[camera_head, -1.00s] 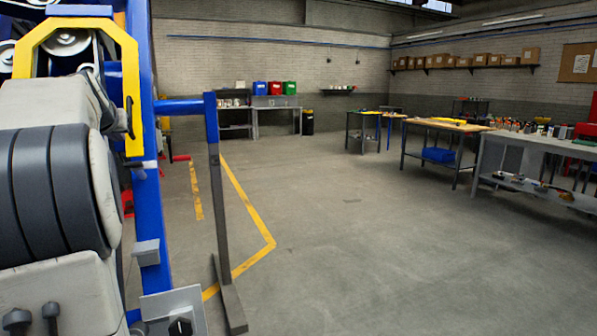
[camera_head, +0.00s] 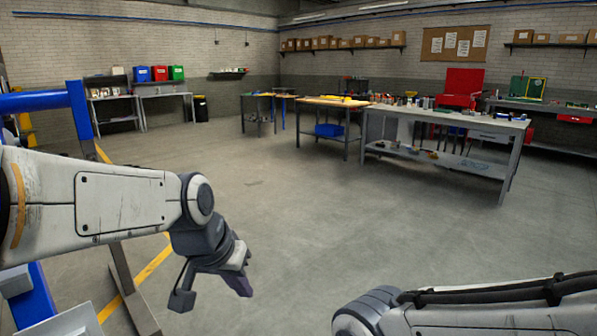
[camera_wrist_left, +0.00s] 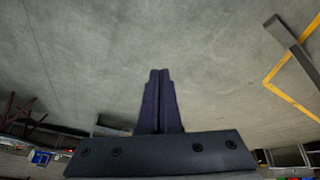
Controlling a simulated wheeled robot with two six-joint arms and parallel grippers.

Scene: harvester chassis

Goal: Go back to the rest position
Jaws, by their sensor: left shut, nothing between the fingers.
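My left gripper (camera_head: 212,292) hangs at the end of my left arm, which comes in from the left in the head view. It points down over bare floor. In the left wrist view its two dark fingers (camera_wrist_left: 158,100) are together, with nothing between them. My right arm shows at the bottom right of the head view, but its gripper is out of the picture.
A blue frame with a grey post (camera_head: 130,285) stands close at the left, partly behind my left arm. A grey workbench (camera_head: 440,165) and a wooden-topped table (camera_head: 322,102) stand further off at the right. The concrete floor (camera_head: 290,215) between is clear.

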